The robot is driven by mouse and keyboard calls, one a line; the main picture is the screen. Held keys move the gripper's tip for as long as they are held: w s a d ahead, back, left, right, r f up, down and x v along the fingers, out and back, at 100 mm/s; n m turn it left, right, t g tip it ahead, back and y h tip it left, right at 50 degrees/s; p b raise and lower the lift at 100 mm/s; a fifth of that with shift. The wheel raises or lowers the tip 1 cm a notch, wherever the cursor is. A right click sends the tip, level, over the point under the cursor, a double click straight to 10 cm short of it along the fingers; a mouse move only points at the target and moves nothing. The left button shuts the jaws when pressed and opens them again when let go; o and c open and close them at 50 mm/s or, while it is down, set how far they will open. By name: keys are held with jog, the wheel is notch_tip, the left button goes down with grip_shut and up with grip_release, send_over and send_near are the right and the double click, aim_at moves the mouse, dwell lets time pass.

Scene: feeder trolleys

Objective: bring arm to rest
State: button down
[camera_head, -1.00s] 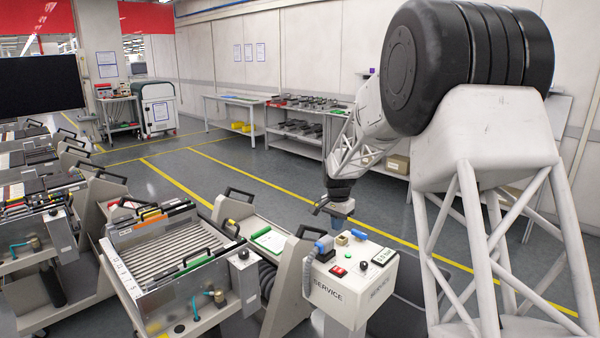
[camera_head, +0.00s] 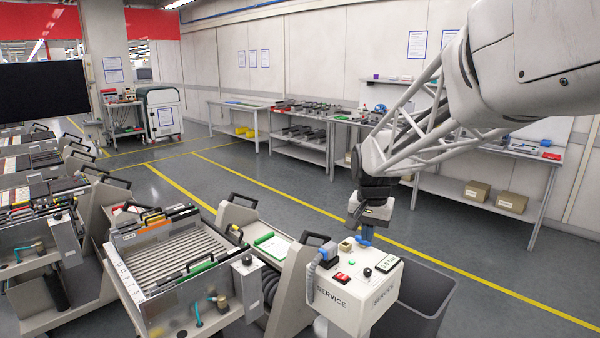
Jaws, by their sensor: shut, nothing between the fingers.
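My arm (camera_head: 430,115) reaches in from the upper right, its lattice link sloping down to the left. My gripper (camera_head: 366,234) hangs at its end, pointing down just above the back of the white service box (camera_head: 345,292). Its blue fingers look close together with nothing held. I cannot tell whether the fingertips touch the box top.
The service box carries a red switch (camera_head: 342,278), a black knob and a small display (camera_head: 387,262). A feeder trolley (camera_head: 180,255) stands to its left. A grey bin (camera_head: 425,300) stands to its right. Shelved benches line the back wall; the floor between is clear.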

jog(key=s+d+n+t, duration=0.1)
jog(key=s+n, duration=0.3)
jog(key=s, duration=2.8)
jog(key=shift+s+d+f+n+t, duration=0.3)
jog(key=shift+s+d+f+n, duration=0.1)
jog(key=shift+d, duration=0.15)
